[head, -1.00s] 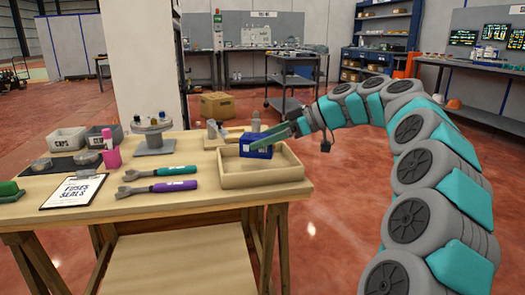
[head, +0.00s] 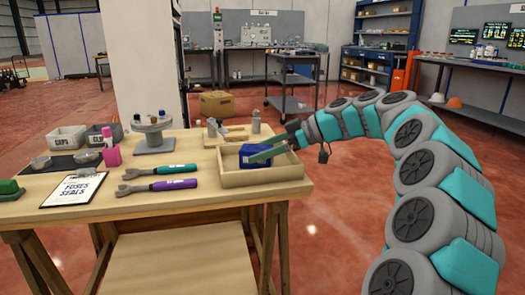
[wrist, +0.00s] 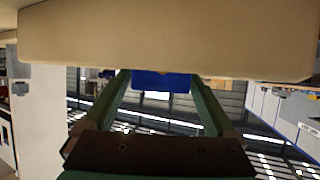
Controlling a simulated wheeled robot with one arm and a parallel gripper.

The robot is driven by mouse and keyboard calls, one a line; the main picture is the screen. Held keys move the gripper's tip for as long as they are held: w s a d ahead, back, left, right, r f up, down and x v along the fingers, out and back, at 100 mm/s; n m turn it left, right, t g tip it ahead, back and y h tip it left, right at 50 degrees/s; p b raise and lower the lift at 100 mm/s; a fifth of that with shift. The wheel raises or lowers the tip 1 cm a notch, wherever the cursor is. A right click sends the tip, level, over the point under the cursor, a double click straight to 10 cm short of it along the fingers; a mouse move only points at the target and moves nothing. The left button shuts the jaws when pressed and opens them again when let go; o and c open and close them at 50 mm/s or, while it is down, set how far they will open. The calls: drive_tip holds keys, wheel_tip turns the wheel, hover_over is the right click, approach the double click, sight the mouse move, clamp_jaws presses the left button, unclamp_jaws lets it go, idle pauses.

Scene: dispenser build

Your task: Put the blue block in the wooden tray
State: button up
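The blue block (head: 254,158) is inside the wooden tray (head: 262,190), low between its walls toward the back left. I cannot tell whether it touches the tray floor. My gripper (head: 262,154) reaches in from the right, and its green fingers overlap the block. In the wrist view, the block (wrist: 160,82) shows between the fingertips of my gripper (wrist: 160,84), with a finger against each side. A pale wooden surface hides part of the block there. The tray stands at the right end of the wooden table.
Two wrenches, one teal-handled (head: 177,170) and one purple-handled (head: 174,185), lie left of the tray. A grey round stand (head: 154,142), a clipboard (head: 75,190), a pink bottle (head: 112,156) and grey bins (head: 67,140) are farther left.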

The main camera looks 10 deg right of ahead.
drive_tip(key=shift+o, duration=0.4)
drive_tip(key=shift+r, duration=0.15)
drive_tip(key=v, duration=1.2)
